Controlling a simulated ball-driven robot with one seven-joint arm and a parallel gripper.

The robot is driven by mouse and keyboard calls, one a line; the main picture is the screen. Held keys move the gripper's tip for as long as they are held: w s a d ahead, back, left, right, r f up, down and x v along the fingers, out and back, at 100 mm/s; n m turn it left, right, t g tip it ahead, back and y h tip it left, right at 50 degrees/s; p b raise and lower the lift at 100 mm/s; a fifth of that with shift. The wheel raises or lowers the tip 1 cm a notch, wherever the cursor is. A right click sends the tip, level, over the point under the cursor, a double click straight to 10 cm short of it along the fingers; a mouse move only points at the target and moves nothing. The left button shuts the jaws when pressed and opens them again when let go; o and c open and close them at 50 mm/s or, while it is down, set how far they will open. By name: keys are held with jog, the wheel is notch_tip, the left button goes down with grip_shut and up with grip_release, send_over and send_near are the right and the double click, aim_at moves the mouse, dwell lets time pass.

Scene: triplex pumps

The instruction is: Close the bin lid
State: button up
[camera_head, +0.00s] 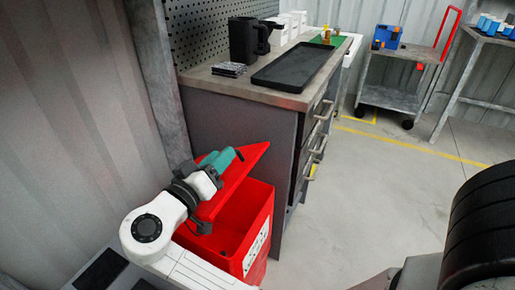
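The red bin (262,232) stands on the floor between the corrugated wall and the workbench, with a white label on its right side. Its red lid (237,178) is raised and tilted, so the opening and part of the red inside show. My white arm reaches in from the lower left. My gripper (236,155), with teal and dark parts, is at the lid's upper left edge and overlaps it in the picture. I cannot tell whether it touches the lid. Its fingers are too small and turned away to show any gap between them.
The grey workbench (225,84) stands right behind the bin and carries a black tray (296,68) and a black machine (247,40). A cart (390,97) with a blue box stands farther back. The floor (375,185) right of the bin is clear.

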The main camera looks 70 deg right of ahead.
jog(key=s+a+r+p, duration=0.3)
jog(key=s+r+p, duration=0.1)
jog(key=s+r, duration=0.6)
jog(key=s, duration=0.3)
jog(key=shift+s+a, duration=0.25)
jog(key=shift+a, duration=0.15)
